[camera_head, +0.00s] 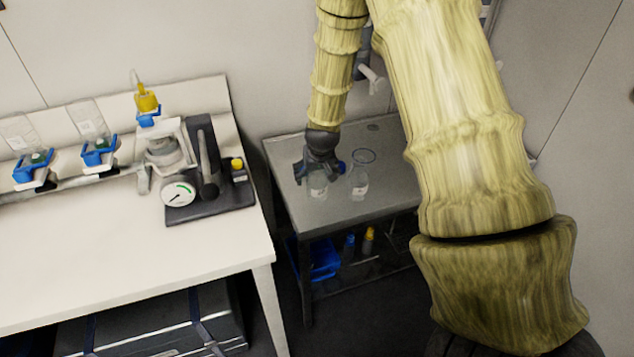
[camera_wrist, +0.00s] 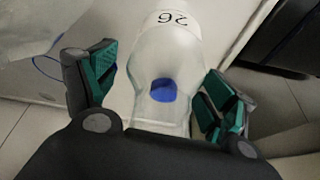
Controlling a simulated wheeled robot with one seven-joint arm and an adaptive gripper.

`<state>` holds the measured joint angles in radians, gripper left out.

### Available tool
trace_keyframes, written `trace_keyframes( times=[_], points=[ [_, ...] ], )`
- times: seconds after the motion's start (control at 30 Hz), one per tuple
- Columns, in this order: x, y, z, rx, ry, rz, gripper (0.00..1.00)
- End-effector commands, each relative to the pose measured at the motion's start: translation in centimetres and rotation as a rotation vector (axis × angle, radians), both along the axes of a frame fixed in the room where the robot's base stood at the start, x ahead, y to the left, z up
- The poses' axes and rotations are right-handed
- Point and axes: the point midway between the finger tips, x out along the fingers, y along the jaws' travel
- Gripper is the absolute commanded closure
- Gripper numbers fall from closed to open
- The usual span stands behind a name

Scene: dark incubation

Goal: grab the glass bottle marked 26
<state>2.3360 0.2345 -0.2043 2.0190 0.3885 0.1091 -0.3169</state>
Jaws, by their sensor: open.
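The glass bottle marked 26 (camera_wrist: 172,60) is clear, with its number label upside down at the top of the wrist view and a blue spot showing at its middle. My gripper (camera_wrist: 150,92) is open, with one green-padded finger on each side of the bottle. Gaps show between the fingers and the glass, so it is around the bottle without visibly gripping it. In the head view my gripper (camera_head: 318,168) points down over the bottle (camera_head: 317,187) on the grey side table (camera_head: 385,195). It partly hides the bottle there.
A second clear glass vessel (camera_head: 359,183) with a blue rim stands close to the right of my gripper. A white bench (camera_head: 120,245) at left holds a gauge device (camera_head: 180,193) and bottles in blue holders. A blue bin (camera_head: 322,258) sits on the lower shelf.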

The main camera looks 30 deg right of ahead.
Motion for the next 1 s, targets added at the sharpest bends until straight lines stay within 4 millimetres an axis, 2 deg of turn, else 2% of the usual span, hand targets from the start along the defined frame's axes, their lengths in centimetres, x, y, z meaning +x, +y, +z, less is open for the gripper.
trace_keyframes(
  times=[0.23, 0.27, 0.5, 0.57, 0.83, 1.0],
  points=[
    [0.04, 0.00, -0.08, 0.000, 0.000, 0.000, 0.16],
    [0.04, 0.00, -0.08, 0.000, 0.000, 0.000, 0.19],
    [0.01, -0.01, -0.09, 0.000, 0.000, 0.000, 0.63],
    [0.01, 0.00, -0.08, 0.000, 0.000, 0.000, 0.71],
    [0.03, -0.01, 0.02, 0.000, 0.000, 0.000, 0.71],
    [0.06, 0.00, 0.85, 0.000, -0.001, 0.000, 0.71]
  ],
)
